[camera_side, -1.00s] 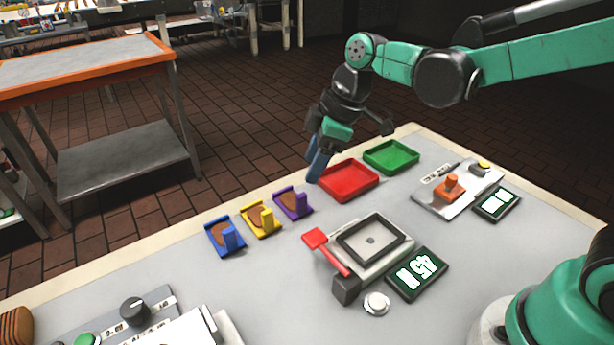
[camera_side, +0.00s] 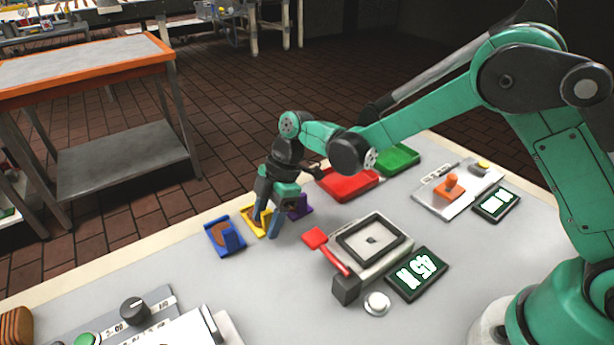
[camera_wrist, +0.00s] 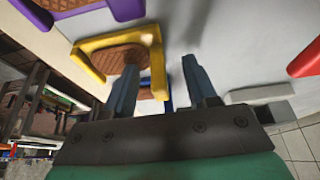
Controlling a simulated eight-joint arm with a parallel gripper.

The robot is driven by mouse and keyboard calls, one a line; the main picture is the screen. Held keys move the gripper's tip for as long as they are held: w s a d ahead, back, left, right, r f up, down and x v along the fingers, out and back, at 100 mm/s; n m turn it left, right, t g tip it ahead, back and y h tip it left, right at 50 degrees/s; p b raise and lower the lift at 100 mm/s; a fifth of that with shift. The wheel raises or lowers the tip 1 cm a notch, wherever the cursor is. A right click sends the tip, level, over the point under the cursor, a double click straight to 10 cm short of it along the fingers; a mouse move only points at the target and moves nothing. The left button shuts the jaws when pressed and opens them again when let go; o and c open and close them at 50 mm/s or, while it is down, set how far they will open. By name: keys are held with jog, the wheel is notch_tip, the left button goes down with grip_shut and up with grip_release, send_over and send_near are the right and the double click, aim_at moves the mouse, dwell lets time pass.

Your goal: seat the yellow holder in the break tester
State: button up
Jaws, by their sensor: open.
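The yellow holder (camera_side: 247,220) stands between the blue and purple holders, with a brown round cookie in it. In the wrist view the yellow holder (camera_wrist: 110,40) lies below my fingers, its frame around the cookie. My gripper (camera_side: 266,224) is open and low over the yellow holder, partly hiding it. In the wrist view my gripper (camera_wrist: 160,72) has one finger over the cookie and the other over bare table to the right; contact cannot be told. Which device is the break tester is unlabelled.
The blue holder (camera_side: 214,239) and purple holder (camera_side: 305,211) stand close on either side. A red tray (camera_side: 349,184) and green tray (camera_side: 398,160) lie behind. An orange-handled device (camera_side: 452,187) stands at the right. Digital displays sit beside both devices.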

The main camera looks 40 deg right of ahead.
grip_shut()
jog(key=shift+r, duration=0.15)
